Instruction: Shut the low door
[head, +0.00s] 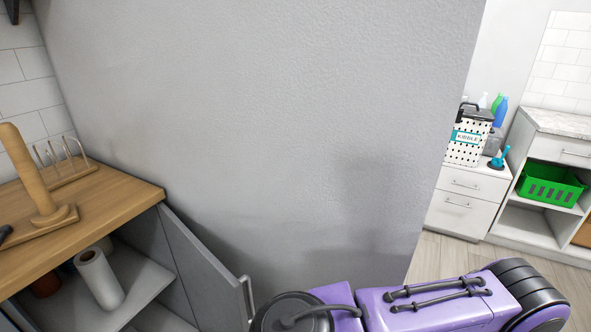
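The low door (205,272) is a grey panel on the cabinet under the wooden counter at the left. It stands open, swung out from the cabinet's right side, and its lower part is cut off by the frame. A pale bar handle (248,297) is at its free edge, close to a purple and dark grey arm link of mine at the bottom. Neither gripper's fingers show.
The open cabinet holds a white roll (99,280) on its shelf. A wooden stand (50,213) and a rack (57,168) are on the counter (120,195). A grey wall (270,110) rises behind the door. White drawers (463,198) stand farther right.

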